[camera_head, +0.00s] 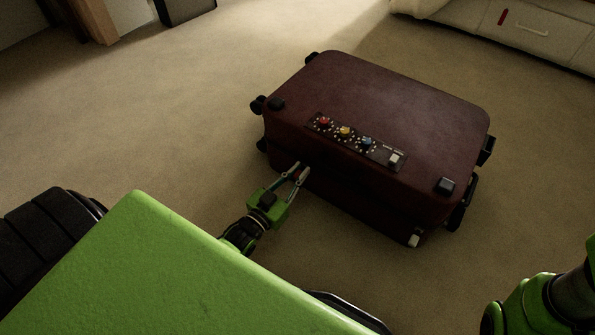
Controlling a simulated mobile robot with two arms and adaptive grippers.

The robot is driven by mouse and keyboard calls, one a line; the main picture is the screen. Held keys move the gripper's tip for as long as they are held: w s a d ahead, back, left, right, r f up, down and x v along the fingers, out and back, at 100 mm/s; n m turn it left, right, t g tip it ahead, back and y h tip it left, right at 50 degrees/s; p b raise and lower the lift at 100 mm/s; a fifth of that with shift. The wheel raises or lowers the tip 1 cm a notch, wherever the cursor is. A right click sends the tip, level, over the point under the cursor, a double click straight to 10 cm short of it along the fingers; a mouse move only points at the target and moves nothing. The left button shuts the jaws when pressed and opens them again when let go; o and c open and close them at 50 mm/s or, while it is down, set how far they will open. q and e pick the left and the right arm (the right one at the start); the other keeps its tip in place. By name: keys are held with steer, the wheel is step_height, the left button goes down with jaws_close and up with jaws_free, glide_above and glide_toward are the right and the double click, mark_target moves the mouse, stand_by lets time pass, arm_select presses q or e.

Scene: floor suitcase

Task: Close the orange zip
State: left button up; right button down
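A dark maroon suitcase (400,95) lies flat on the carpet. I cannot make out an orange zip; the suitcase's near side is in shadow. My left gripper (299,170) is at the near side, toward its left end. Its two fingers are apart, with nothing visible between them, and point at the side wall. I cannot tell whether the fingertips touch it. My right arm (550,305) shows at the lower right corner, with its gripper out of view.
A dark panel with red (324,121), yellow (345,131) and blue (367,142) knobs and a pale switch (394,160) is on the suitcase top. Black wheels stick out at its ends. A pale sofa-like piece (520,35) stands at the upper right. Carpet left of the suitcase is clear.

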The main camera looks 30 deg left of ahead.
arm_select(q)
steer(key=o, duration=0.5)
steer(key=shift+d, duration=0.35)
steer(key=shift+c, duration=0.2)
steer(key=shift+a, duration=0.1)
steer(key=s+a, duration=0.1)
steer(key=s, duration=1.1)
